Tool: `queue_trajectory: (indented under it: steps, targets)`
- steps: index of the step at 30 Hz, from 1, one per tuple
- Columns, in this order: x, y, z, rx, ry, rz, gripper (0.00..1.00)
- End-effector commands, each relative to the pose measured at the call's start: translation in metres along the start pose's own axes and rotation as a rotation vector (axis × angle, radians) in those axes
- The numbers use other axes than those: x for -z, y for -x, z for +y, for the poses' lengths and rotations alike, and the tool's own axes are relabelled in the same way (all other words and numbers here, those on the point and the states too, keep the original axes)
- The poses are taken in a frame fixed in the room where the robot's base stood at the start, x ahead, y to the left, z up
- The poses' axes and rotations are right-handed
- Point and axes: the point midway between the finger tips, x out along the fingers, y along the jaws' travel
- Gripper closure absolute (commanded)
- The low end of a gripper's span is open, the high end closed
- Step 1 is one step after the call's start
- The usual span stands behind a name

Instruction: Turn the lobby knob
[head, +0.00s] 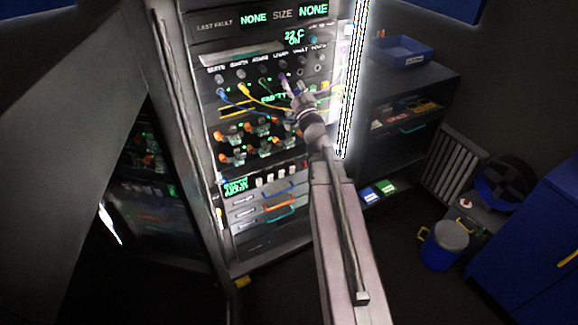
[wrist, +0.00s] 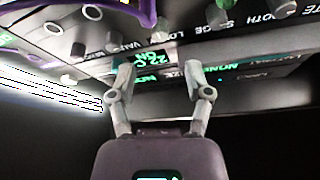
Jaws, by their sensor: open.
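The panel (head: 232,47) is a tall lit rack with a row of small knobs under labels. In the wrist view the labels are upside down, and LOBBY is only partly readable. The grey knob by that label, which looks like the lobby knob (wrist: 165,26), is just beyond my fingertips, roughly between them in the picture. My gripper (wrist: 157,67) is open and empty, with its fingers apart. In the head view my gripper (head: 291,86) is in front of the knob row and covers part of it. I cannot tell whether it touches anything.
Neighbouring knobs (wrist: 114,41) sit close on both sides. A purple cable (wrist: 148,12) is near the knobs, and yellow (head: 252,97) and blue (head: 232,102) cables hang below the row. A bright vertical light strip (head: 352,80) runs along the panel's right edge.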

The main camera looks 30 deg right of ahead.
Motion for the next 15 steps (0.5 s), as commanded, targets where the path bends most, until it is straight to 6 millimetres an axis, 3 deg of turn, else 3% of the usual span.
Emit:
queue_trajectory:
  steps: [1,15]
  targets:
    - [-0.002,0.012,0.0,-0.001,0.001,0.0,0.35]
    - [-0.001,0.063,0.0,0.0,0.001,0.0,0.35]
